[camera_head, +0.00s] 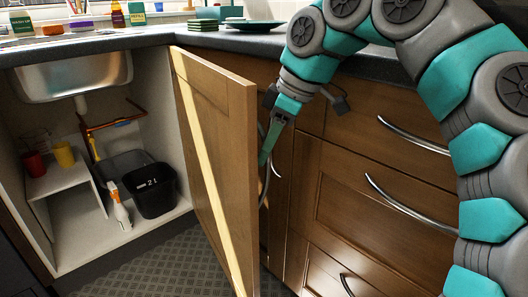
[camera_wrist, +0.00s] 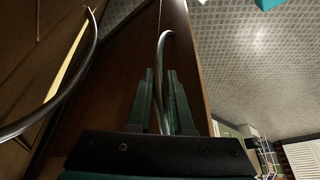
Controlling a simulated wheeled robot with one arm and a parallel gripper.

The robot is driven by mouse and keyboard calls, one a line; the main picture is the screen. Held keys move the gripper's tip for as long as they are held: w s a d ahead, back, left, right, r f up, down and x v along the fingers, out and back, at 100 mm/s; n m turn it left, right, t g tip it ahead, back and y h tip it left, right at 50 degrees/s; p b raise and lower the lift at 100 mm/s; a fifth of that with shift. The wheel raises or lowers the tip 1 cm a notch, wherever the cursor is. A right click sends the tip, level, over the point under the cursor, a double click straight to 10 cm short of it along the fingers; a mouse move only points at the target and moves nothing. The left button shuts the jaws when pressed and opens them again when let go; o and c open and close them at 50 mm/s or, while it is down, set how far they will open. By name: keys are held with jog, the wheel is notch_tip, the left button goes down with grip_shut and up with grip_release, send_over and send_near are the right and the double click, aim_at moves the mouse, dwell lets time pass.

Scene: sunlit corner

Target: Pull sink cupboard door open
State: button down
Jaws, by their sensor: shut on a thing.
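The sink cupboard door (camera_head: 222,165) is brown wood and stands wide open, swung out from the cupboard toward the viewer. My gripper (camera_head: 268,150) is on the outer side of the door, partly hidden behind its edge. In the wrist view the door (camera_wrist: 135,75) fills the middle, with its curved metal handle (camera_wrist: 163,55) running between the two fingers of my gripper (camera_wrist: 164,85). The fingers are shut on the handle. The open sink cupboard (camera_head: 75,235) shows its pale interior under the steel sink basin (camera_head: 75,72).
Inside the cupboard are a black bin (camera_head: 150,190), a white and orange spray bottle (camera_head: 119,207), and a red cup (camera_head: 34,164) and yellow cup (camera_head: 63,154) on a shelf. Drawers with metal handles (camera_head: 408,203) stand right of the door. Patterned floor (camera_head: 165,268) lies clear below.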

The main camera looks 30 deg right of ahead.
jog(key=c, duration=0.8)
grip_release()
